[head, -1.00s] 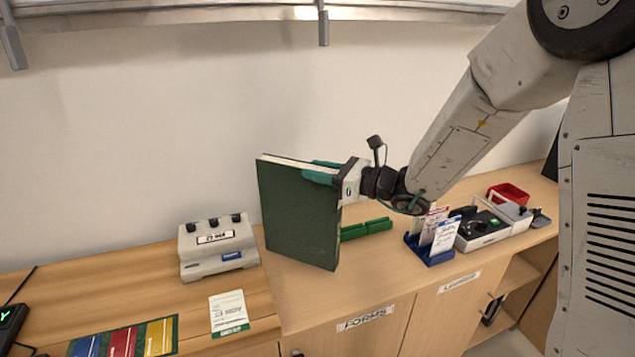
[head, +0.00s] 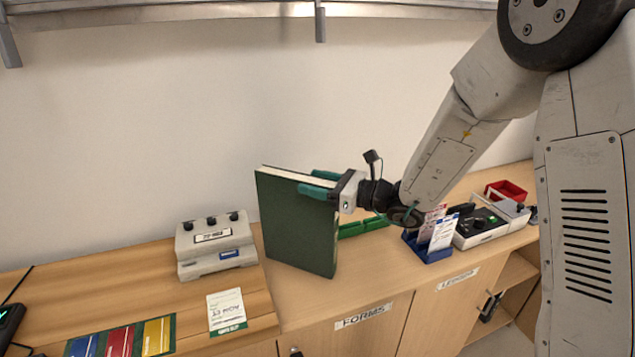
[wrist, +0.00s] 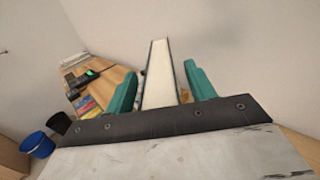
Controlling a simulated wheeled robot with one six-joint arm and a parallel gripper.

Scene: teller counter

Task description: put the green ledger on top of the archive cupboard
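The green ledger (head: 297,225) stands upright in the head view. Its lower edge appears to rest on the top of the wooden cupboard (head: 360,285), above the door labelled FORMS. I see no label reading archive. My gripper (head: 320,183) is at the ledger's upper right, with its teal fingers on either side of the spine or page edge. In the wrist view my gripper (wrist: 160,85) straddles the ledger's pale edge (wrist: 160,75), with a visible gap on each side. The fingers are open and look clear of the covers.
A grey device with black knobs (head: 215,246) stands left of the ledger. A green block (head: 362,227) lies behind it to the right. A blue card holder (head: 430,245), a grey tray unit (head: 485,228) and a red bin (head: 506,191) stand farther right. The wall is close behind.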

